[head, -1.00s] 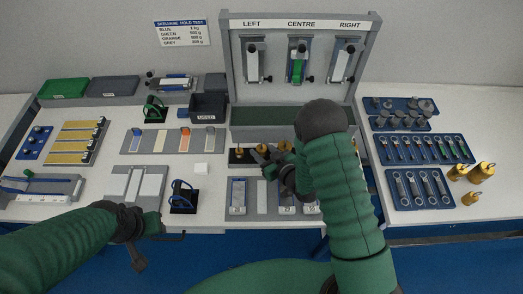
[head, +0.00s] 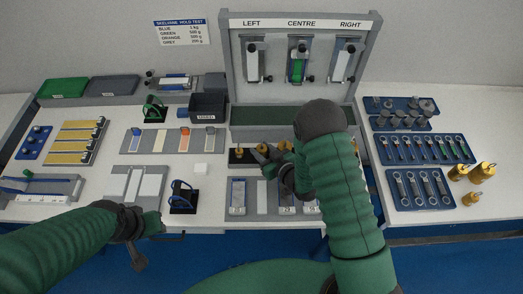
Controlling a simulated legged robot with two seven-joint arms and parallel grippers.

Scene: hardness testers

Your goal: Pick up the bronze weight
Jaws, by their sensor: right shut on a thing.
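Several small bronze weights stand in a row on a black stand (head: 246,163) in front of the green-lined tray. The leftmost bronze weight (head: 239,153) is clear of my gripper. My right gripper (head: 260,154) is at the row and is shut on a bronze weight (head: 262,148), which is partly hidden by the fingers. I cannot tell whether this weight is off the stand. More of the row (head: 283,146) is partly hidden behind my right arm. My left gripper (head: 140,262) hangs low at the table's front edge, away from the weights; its jaws are too small to read.
A panel (head: 300,60) marked LEFT, CENTRE and RIGHT stands behind the row, with a green-lined tray (head: 262,118) at its foot. Larger bronze weights (head: 482,172) stand on the right table beside blue trays of tools (head: 420,188). A dark bin (head: 208,108) and sample strips lie left.

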